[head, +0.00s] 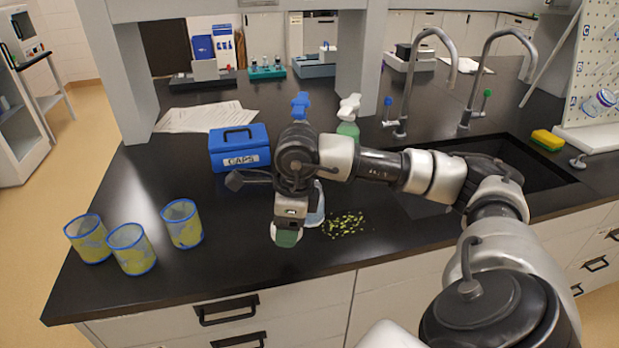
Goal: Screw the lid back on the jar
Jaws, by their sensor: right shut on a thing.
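My right gripper (290,217) points down over the front part of the dark counter. It is shut on a small green, pale-edged thing (287,238) just below its fingers. I cannot tell whether this is the lid or part of the jar. Just behind and to the right, a pale bluish, clear-looking thing (317,207) stands on the counter, mostly hidden by the gripper and wrist. It may be the jar, but I cannot tell. My left gripper is not in view.
Three blue-rimmed containers (182,224) stand at the left. A blue CAPS box (239,147) is behind. Green bits (344,224) lie right of the gripper. Two spray bottles, one blue-topped (300,105), one green (348,129), stand behind my arm. A sink (525,170) is right.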

